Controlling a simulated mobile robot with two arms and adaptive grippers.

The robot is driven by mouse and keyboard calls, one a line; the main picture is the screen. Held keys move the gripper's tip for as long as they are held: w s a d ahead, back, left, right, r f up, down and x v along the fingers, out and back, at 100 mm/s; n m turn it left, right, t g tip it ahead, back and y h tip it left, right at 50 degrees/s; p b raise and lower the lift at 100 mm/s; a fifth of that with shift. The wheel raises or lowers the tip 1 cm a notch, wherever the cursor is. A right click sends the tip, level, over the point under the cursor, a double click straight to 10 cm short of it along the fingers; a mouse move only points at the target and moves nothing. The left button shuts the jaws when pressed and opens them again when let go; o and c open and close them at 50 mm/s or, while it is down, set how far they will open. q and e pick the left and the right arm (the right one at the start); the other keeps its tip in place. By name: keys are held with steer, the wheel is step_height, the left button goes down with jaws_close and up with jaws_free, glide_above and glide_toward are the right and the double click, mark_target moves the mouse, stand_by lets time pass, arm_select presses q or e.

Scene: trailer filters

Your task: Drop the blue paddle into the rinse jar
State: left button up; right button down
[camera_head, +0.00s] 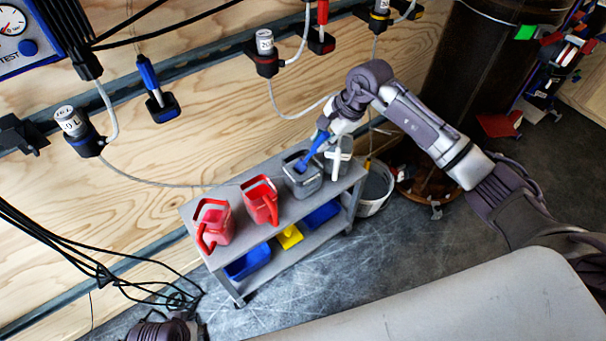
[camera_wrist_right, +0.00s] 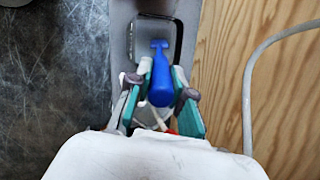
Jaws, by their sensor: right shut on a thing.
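The blue paddle (camera_head: 312,150) is held slanted, with its lower end over the grey jar. It also shows in the right wrist view (camera_wrist_right: 161,75), between green-sided fingers. My right gripper (camera_head: 323,130) is shut on the paddle, above and slightly right of the jar. The grey open jar (camera_head: 304,187), apparently the rinse jar, stands on the cart's top shelf. Its dark-edged opening lies around the paddle's far end in the wrist view. I cannot tell whether the paddle's end is below the rim. My left gripper's fingers are not visible.
Two red containers (camera_head: 216,222) (camera_head: 261,203) stand left of the jar on the grey cart (camera_head: 190,210). A white item (camera_head: 341,157) stands close to its right. Blue and yellow bins (camera_head: 248,262) (camera_head: 290,237) sit on the lower shelf. A hose hangs along the wooden wall behind.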

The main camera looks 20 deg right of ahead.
steer(key=c, duration=1)
jaws_free()
steer(key=shift+o, duration=0.2)
steer(key=shift+r, duration=0.15)
steer(key=v, duration=1.1)
steer(key=shift+r, duration=0.35)
steer(key=shift+s, duration=0.15)
